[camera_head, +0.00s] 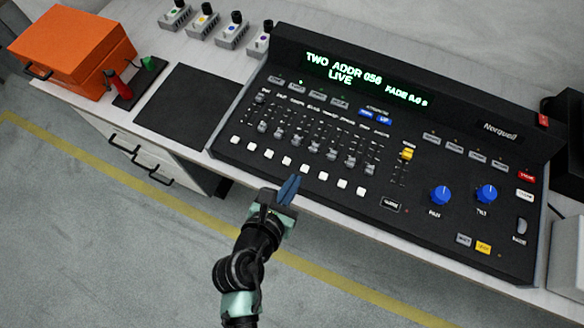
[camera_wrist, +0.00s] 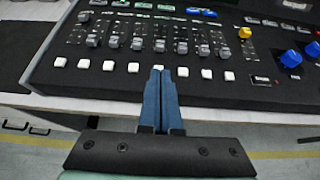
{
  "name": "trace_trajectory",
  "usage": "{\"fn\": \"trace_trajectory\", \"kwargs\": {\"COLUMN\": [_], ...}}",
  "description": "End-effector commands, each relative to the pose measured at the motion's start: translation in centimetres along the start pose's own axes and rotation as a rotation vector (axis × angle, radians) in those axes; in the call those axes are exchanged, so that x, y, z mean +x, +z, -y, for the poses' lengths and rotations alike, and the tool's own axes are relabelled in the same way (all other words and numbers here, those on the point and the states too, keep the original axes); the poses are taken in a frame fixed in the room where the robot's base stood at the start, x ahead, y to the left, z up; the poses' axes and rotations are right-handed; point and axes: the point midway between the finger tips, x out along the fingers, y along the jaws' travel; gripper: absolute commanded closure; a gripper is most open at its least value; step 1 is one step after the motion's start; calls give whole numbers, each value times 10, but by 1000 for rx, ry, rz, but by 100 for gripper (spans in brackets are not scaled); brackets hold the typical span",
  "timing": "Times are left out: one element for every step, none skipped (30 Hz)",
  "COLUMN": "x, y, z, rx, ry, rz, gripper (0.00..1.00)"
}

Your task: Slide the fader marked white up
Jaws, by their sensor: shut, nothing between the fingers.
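The lighting console (camera_head: 225,150) has a row of grey fader caps. Their printed labels are too small to read surely, so I cannot tell which is marked white. The leftmost cap (camera_head: 261,98) sits high in its slot; the others sit low, such as a middle cap (camera_head: 297,139). My gripper (camera_head: 290,182) is shut and empty, its blue fingers over the console's front edge by the white buttons. In the wrist view, the fingertips (camera_wrist: 158,70) point at a middle fader cap (camera_wrist: 159,45), with a visible gap; they hide part of the button row.
White square buttons (camera_head: 322,176) line the front below the faders. A yellow fader cap (camera_head: 407,154) and blue knobs (camera_head: 440,195) are to the right. The lit display (camera_head: 365,80) is behind. A black mat (camera_head: 187,105) and orange case (camera_head: 70,50) lie left.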

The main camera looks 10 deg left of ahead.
Motion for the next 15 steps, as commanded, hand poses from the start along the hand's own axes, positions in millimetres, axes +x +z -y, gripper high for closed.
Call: {"fn": "trace_trajectory", "kwargs": {"x": [4,7,12,17,22,29,35,41,48,54,59,66,70,75,80], "y": [-1,0,0,0,1,1,1,1,1,1,1,1,2,1,1], "z": [0,0,0,0,1,1,0,0,1,1,0,0,0,1,0], "rx": [-7,-8,-6,-5,-3,-3,-3,-3,-1,-1,-2,-2,-1,-1,-1], "ry": [-2,-2,-1,-2,-3,-4,-3,-2,-3,-3,-2,-2,-2,-2,-1], "rz": [0,0,1,1,2,1,2,2,2,1,2,2,2,1,2], "gripper": [100,100,100,100,100,100,100,100,100,100,100,100,100,100,100]}}
